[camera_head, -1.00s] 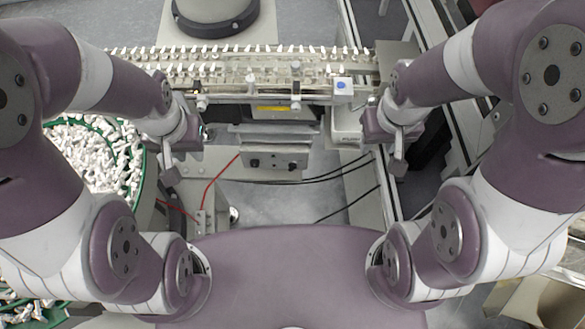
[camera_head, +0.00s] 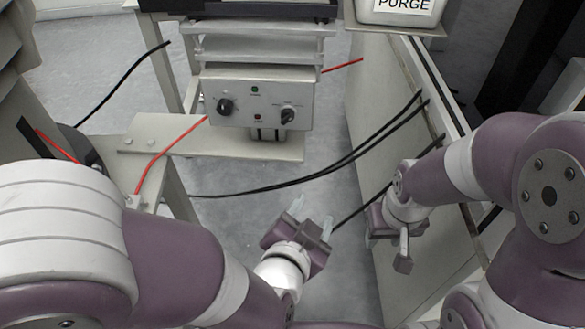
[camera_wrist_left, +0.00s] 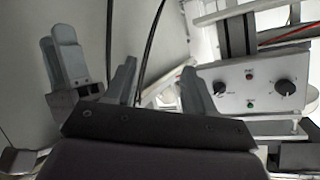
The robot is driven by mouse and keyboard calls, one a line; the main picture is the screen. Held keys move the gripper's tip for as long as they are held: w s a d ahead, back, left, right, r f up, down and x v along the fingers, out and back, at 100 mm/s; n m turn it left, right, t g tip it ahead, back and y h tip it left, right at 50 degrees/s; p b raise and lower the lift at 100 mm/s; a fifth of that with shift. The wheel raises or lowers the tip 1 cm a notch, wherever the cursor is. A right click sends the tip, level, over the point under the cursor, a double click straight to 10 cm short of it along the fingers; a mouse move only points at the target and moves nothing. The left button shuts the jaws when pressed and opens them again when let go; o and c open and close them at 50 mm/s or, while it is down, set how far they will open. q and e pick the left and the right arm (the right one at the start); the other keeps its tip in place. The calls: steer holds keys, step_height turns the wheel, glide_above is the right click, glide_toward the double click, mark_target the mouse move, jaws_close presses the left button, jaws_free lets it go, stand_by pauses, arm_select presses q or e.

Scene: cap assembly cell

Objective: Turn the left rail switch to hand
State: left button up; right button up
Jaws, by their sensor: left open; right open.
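A grey control box (camera_head: 258,100) hangs under the rail. It carries a left black rotary switch (camera_head: 225,106), a right rotary switch (camera_head: 287,115) and two small lamps between them. The box shows upside down in the left wrist view (camera_wrist_left: 250,92), where the head view's left switch is the right one (camera_wrist_left: 286,87). The pointer positions and labels are too small to read. My left gripper (camera_head: 312,217) is open and empty, below and right of the box, clear of both switches. My right gripper (camera_head: 388,246) is open and empty, further right.
A purge unit (camera_head: 400,14) stands at the upper right. Black cables (camera_head: 330,163) cross the floor below the box, and a red cable (camera_head: 172,150) runs down its left side. A pale bench panel (camera_head: 375,110) borders the right.

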mark_target(288, 121)
arm_select(q)
steer(key=w+a+r+t+y, duration=0.25)
steer(key=a+r+t, duration=0.25)
steer(key=r, duration=0.3)
steer(key=shift+m+y, duration=0.3)
steer(key=shift+y, duration=0.05)
steer(key=w+b, duration=0.1)
steer(key=w, duration=0.2)
steer(key=w+b, duration=0.1)
steer(key=w, duration=0.3)
steer(key=w+d+b, duration=0.1)
steer(key=w, duration=0.3)
steer(key=shift+w+d+f+b, duration=0.1)
steer(key=shift+f+b, duration=0.1)
steer(key=shift+b, duration=0.2)
steer(key=shift+w+d+r, duration=0.1)
steer(key=shift+w+r, duration=0.05)
steer(key=shift+w, duration=0.5)
jaws_close()
